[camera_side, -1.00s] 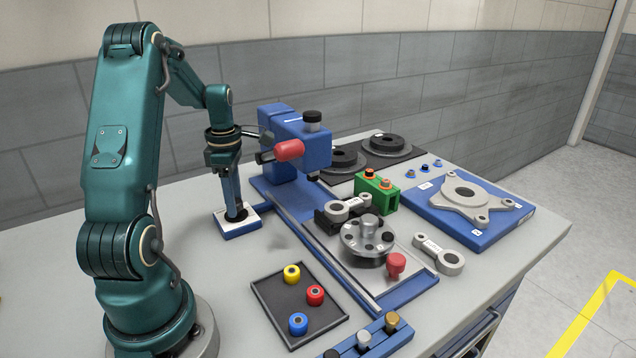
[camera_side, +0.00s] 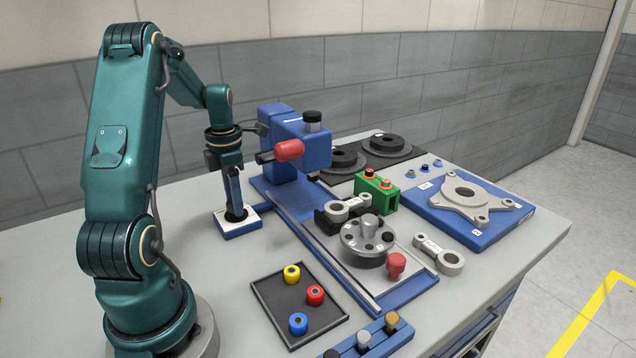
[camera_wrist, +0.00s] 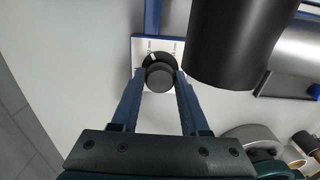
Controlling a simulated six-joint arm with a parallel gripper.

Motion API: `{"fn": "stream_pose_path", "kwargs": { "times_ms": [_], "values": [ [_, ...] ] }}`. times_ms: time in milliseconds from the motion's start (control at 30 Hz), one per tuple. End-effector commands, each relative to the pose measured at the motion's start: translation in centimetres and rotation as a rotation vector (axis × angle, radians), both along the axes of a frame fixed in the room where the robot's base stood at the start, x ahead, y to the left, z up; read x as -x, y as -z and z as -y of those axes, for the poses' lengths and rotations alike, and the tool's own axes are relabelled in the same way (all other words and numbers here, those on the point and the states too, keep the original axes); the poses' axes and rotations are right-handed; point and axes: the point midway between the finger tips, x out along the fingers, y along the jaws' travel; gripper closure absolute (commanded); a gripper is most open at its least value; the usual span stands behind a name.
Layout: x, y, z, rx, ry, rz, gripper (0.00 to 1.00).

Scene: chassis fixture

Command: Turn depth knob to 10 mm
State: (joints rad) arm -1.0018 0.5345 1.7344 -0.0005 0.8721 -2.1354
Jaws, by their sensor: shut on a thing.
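The black depth knob (camera_wrist: 159,78) stands on a small white-faced plate with a blue edge (camera_side: 241,228), left of the blue machine. In the wrist view a white pointer mark on it points up and slightly left. Small print shows on the plate's face (camera_wrist: 172,46), but the numbers are too small to read. My gripper (camera_side: 236,212) points down over the plate, and its two fingers close on the sides of the knob in the wrist view (camera_wrist: 160,75). The fingers partly hide the knob in the side view.
The blue machine (camera_side: 302,143) with a red handle (camera_side: 289,150) stands right of my gripper. A dark tray (camera_side: 267,305) with yellow, red and blue pieces lies in front. A round fixture (camera_side: 366,240) is further right. Bare table lies left of the plate.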

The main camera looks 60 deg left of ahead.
Motion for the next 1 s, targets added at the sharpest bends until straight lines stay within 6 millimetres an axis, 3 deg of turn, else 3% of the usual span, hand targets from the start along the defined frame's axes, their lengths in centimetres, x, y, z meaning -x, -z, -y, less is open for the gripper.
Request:
{"fn": "stream_pose_path", "kwargs": {
  "times_ms": [267,600,867,1000],
  "values": [
    [-0.02,-0.01,-0.02,-0.001,-0.018,0.001,1.00],
    [0.00,-0.01,-0.01,0.000,-0.301,0.000,1.00],
    [0.00,-0.01,0.00,0.000,-0.314,0.000,1.00],
    [0.00,0.00,0.01,0.000,-0.408,0.000,1.00]
  ]
}}
